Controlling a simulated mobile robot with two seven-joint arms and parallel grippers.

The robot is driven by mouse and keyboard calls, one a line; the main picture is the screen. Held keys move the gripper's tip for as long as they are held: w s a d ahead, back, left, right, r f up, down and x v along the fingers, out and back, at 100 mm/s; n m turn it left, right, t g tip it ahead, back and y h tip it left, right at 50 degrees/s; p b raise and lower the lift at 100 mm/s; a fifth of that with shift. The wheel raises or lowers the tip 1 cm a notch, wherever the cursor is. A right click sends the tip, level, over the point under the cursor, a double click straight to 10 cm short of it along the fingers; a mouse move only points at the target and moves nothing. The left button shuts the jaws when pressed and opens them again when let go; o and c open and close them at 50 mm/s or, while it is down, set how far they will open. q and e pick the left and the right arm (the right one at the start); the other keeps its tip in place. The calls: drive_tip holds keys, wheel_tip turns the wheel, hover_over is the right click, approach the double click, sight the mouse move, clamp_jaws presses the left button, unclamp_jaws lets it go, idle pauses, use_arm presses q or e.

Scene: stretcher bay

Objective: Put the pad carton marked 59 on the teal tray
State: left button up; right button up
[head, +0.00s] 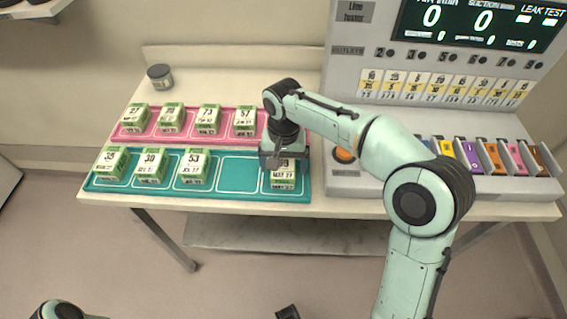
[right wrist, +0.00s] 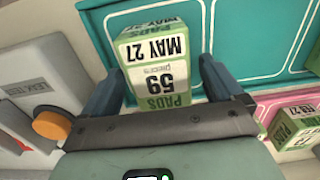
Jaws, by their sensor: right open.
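The pad carton marked 59 (head: 284,180) is a green and white box at the right end of the teal tray (head: 236,173), in the last outlined space. The right wrist view shows its label, 59 and MAY 27 (right wrist: 160,70), upside down. My right gripper (head: 284,160) is over it, open, with one finger on each side of the carton; the gripper hides its upper part in the head view. I cannot tell whether the fingers touch it. A dark tip at the bottom edge of the head view may be my left gripper (head: 287,313); its jaws are not clear.
Cartons 35, 30 and 53 (head: 193,166) stand on the teal tray; the space beside 53 is empty. The pink tray (head: 156,137) behind holds several cartons. The grey tester (head: 345,120) stands close on the right, with an orange knob (right wrist: 52,124). A dark jar (head: 160,77) stands behind.

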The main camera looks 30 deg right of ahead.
sight(284, 163)
wheel_tip(284, 163, up, 12)
drive_tip(key=p, duration=0.2)
drive_tip(key=shift+f+p, duration=0.15)
drive_tip(key=shift+p, duration=0.15)
idle(0.3)
